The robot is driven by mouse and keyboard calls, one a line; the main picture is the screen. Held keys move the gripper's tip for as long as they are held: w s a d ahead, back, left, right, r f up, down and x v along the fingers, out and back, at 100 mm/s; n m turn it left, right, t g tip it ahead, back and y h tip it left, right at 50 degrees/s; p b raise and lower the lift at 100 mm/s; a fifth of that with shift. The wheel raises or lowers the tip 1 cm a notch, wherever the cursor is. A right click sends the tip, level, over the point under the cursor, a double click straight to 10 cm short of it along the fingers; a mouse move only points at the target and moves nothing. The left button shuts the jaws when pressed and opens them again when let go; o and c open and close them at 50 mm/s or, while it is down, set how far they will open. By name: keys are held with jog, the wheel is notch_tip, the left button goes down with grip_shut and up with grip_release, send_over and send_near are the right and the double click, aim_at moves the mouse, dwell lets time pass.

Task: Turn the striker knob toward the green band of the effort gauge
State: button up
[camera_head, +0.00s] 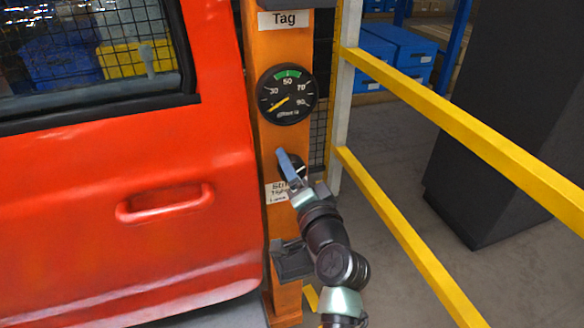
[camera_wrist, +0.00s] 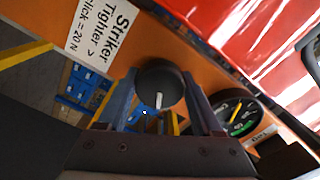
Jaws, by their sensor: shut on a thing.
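The striker knob (camera_wrist: 160,84) is a dark round knob with a white mark, on the orange post. In the head view the knob (camera_head: 299,163) is partly hidden by a blue finger. My gripper (camera_wrist: 158,92) is shut on the knob, one blue finger on each side; it also shows in the head view (camera_head: 291,166). The effort gauge (camera_head: 287,94) is a black dial above the knob. Its green band (camera_head: 287,74) is at the top near 50. The yellow needle points to the lower left, below 30, outside the band. The gauge also shows in the wrist view (camera_wrist: 238,117).
A label (camera_wrist: 104,28) beside the knob reads "Striker Tighter > click = 20 N". The red door (camera_head: 110,190) with its handle (camera_head: 165,204) stands left of the orange post (camera_head: 264,140). Yellow rails (camera_head: 480,145) run along the right. A dark bracket (camera_head: 292,260) juts out below.

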jog(key=o, duration=1.4)
jog(key=shift+c, duration=0.2)
jog(key=shift+s, duration=0.1)
jog(key=v, duration=1.3)
